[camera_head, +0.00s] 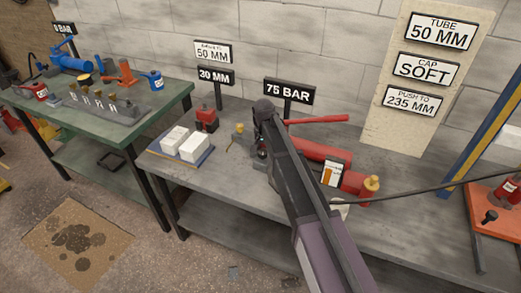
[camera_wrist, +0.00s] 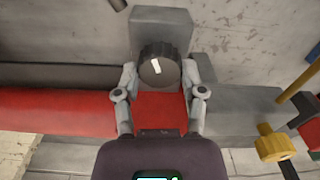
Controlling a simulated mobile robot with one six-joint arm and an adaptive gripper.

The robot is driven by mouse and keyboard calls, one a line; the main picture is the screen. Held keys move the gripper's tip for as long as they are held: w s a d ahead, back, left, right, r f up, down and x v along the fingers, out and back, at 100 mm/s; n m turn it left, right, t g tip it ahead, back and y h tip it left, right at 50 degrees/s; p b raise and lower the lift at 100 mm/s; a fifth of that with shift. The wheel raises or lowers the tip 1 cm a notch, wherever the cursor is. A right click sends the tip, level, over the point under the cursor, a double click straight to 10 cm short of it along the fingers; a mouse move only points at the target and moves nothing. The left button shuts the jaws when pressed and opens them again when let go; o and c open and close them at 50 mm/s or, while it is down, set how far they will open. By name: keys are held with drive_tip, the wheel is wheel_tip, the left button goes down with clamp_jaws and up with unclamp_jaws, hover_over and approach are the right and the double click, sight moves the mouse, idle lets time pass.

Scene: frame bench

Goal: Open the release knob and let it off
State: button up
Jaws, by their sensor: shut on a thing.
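The release knob (camera_wrist: 163,67) is a black ribbed knob with a white mark on its face, in the upper middle of the wrist view. It sits in front of a grey block (camera_wrist: 160,25). My gripper (camera_wrist: 163,78) has one finger on each side of the knob and is shut on it. The red pump body (camera_wrist: 60,110) runs to the left in the wrist view. In the head view the red pump (camera_head: 305,150) lies on the grey bench, partly behind my arm. The knob cannot be made out there.
A brass fitting (camera_wrist: 275,146) stands out at the right of the wrist view. The grey bench (camera_head: 215,195) also bears a red lever (camera_head: 318,120), a "75 BAR" sign (camera_head: 289,91) and white boxes (camera_head: 193,148). A black hose (camera_head: 430,192) crosses at the right.

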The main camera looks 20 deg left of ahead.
drive_tip(key=n, duration=0.6)
drive_tip(key=shift+s+a, duration=0.1)
drive_tip(key=n, duration=0.6)
idle(0.5)
drive_tip(key=o, duration=1.1)
drive_tip(key=shift+f, duration=0.1)
drive_tip(key=shift+o, duration=0.2)
